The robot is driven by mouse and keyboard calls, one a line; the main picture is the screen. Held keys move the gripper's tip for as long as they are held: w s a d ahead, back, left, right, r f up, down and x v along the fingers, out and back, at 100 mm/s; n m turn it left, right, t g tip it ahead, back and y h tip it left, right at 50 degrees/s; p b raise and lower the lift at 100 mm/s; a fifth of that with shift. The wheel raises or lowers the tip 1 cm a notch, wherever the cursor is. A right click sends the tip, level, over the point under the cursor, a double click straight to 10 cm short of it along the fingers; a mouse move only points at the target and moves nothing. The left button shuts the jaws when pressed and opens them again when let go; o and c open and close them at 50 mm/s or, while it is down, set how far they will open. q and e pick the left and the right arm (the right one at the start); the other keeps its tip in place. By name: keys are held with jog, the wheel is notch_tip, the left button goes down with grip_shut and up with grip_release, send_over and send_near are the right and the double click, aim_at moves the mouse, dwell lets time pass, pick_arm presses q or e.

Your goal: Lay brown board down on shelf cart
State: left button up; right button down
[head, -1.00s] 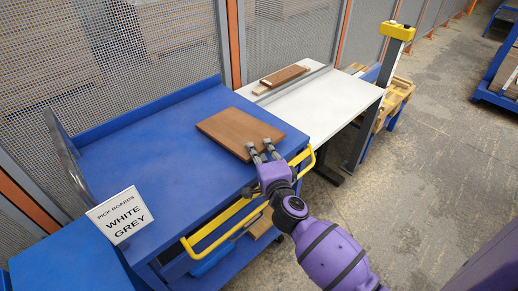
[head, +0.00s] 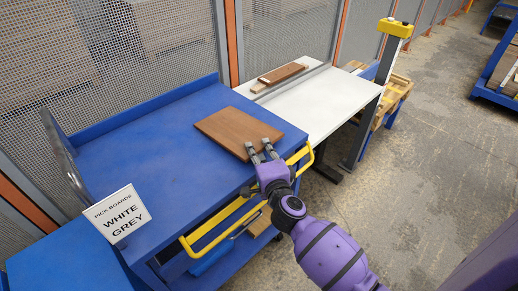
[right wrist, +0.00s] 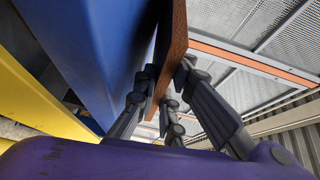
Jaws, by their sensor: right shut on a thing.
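The brown board (head: 236,128) is flat and rectangular, at the right part of the blue top of the shelf cart (head: 140,160). It looks level, with its near right end at the cart's edge. My right gripper (head: 262,151) is shut on that near end. In the right wrist view the board (right wrist: 173,50) shows edge-on between my right fingers (right wrist: 160,95), close along the blue cart top (right wrist: 105,45). I cannot tell whether its whole underside touches the top. My left gripper is not in view.
A yellow rail (head: 222,215) runs along the cart's near side. A sign reading "PICK BOARDS WHITE GREY" (head: 118,214) stands at the front left. A white table (head: 320,105) behind holds stacked boards (head: 282,74). The cart top left of the board is clear.

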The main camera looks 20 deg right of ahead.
jog(key=c, duration=1.8)
grip_release()
jog(key=shift+o, duration=0.2)
jog(key=shift+o, duration=0.2)
jog(key=shift+s+f, duration=0.15)
jog(key=shift+f, duration=0.1)
